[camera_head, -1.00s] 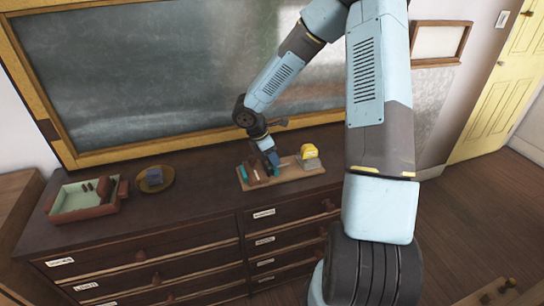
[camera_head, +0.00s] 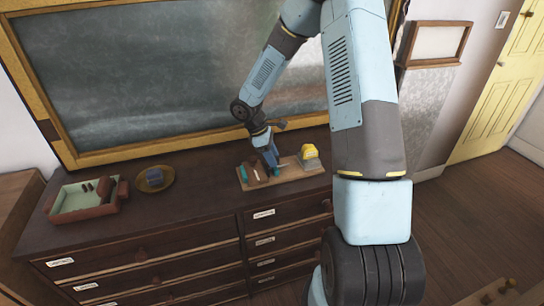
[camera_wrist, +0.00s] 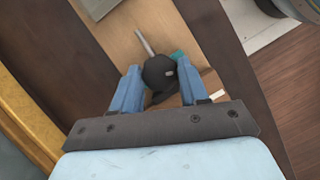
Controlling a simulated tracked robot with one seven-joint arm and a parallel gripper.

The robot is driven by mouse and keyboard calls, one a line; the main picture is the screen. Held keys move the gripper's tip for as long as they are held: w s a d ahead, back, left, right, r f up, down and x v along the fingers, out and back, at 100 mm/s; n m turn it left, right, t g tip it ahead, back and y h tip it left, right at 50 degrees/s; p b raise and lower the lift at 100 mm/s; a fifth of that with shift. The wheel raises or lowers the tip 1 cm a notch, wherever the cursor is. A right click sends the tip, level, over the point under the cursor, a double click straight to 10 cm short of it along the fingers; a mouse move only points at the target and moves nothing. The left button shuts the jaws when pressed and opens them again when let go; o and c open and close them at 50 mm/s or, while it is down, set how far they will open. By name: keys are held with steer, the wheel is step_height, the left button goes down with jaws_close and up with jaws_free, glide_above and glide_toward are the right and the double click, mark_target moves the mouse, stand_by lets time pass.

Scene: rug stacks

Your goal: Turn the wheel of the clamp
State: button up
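The clamp stands on a light wooden board (camera_head: 290,175) on top of the dark dresser. In the head view it shows as a brown block (camera_head: 259,172) with teal parts (camera_head: 243,174). In the wrist view a dark round wheel (camera_wrist: 158,73) with a thin grey rod (camera_wrist: 145,42) beyond it lies between my fingers. A teal part (camera_wrist: 178,55) shows beside it. My gripper (camera_wrist: 159,78) has its two blue fingers on either side of the wheel, apart, with small gaps visible. In the head view my gripper (camera_head: 271,157) is low over the board, hiding part of the clamp.
A yellow-and-grey object (camera_head: 310,157) stands at the board's right end. To the left, a plate (camera_head: 168,184) holds a blue-grey block, and a reddish tray (camera_head: 85,215) holds small items. The chalkboard (camera_head: 170,80) rises behind the dresser. Dresser top between plate and board is clear.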

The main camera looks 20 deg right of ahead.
steer(key=o, duration=0.5)
steer(key=shift+c, duration=0.2)
steer(key=v, duration=1.3)
steer(key=shift+a+r, duration=0.25)
steer(key=shift+r, duration=0.05)
steer(key=shift+w, duration=0.1)
steer(key=s+d+r+m+t, duration=0.3)
steer(key=s+r+m, duration=0.4)
steer(key=s+r, duration=0.75)
steer(key=s+r+m+t+y, duration=0.2)
steer(key=s+r+m, duration=0.1)
steer(key=s, duration=0.5)
steer(key=s+d+r+m+t+y, duration=0.1)
steer(key=s+r+m+t+y, duration=0.1)
steer(key=s, duration=0.6)
steer(key=shift+r+m, duration=0.5)
steer(key=shift+m, duration=0.1)
